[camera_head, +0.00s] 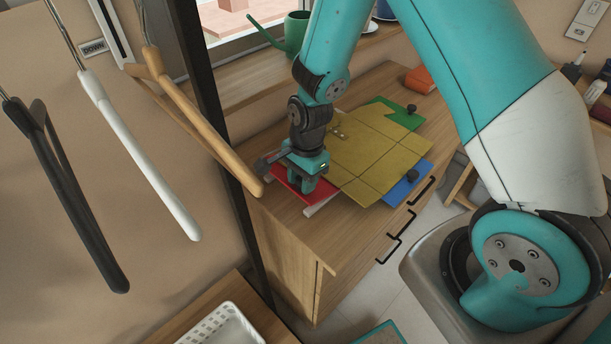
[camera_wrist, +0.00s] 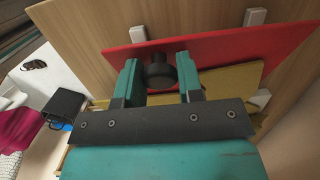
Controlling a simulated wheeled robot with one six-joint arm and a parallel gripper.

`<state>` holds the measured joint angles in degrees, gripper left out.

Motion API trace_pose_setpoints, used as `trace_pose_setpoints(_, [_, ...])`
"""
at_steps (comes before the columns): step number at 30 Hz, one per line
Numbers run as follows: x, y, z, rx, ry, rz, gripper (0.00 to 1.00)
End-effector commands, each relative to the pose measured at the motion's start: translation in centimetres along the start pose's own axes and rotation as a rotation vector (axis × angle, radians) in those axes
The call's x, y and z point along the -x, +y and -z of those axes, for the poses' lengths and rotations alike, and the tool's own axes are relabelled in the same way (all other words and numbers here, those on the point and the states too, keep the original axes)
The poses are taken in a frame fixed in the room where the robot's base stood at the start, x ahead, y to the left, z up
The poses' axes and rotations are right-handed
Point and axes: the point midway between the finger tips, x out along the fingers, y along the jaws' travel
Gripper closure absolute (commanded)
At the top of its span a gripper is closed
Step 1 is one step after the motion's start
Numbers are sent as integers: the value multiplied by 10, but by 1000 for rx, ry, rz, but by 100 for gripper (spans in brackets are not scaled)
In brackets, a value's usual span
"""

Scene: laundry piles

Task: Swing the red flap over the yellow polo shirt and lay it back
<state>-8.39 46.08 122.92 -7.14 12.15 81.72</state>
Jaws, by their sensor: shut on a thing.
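The yellow polo shirt (camera_head: 378,150) lies flat on the folding board on the wooden dresser. The red flap (camera_head: 283,181) sticks out at the shirt's left side, and it crosses the wrist view (camera_wrist: 225,48) above a strip of yellow. My gripper (camera_head: 306,186) is over the red flap. In the wrist view my gripper (camera_wrist: 159,66) is shut on the flap's black knob (camera_wrist: 160,75), one finger at each side. I cannot tell whether the flap is raised. My gripper and wrist hide part of the flap in the head view.
The green flap (camera_head: 398,113) and blue flap (camera_head: 408,185) lie at the shirt's far and right sides, each with a black knob. An orange book (camera_head: 420,79) lies behind. Hangers, including a wooden one (camera_head: 205,128), hang at the left. The dresser's near-left top (camera_head: 277,225) is bare.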

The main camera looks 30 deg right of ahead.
Motion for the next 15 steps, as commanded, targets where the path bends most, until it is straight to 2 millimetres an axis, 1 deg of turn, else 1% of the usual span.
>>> trace_pose_setpoints(1, [14, -1, 4, -6, -12, 4, 74])
trace_pose_setpoints(5, [25, 0, 10, -6, -45, 2, 74])
trace_pose_setpoints(15, [26, 0, 12, -1, -61, 2, 74])
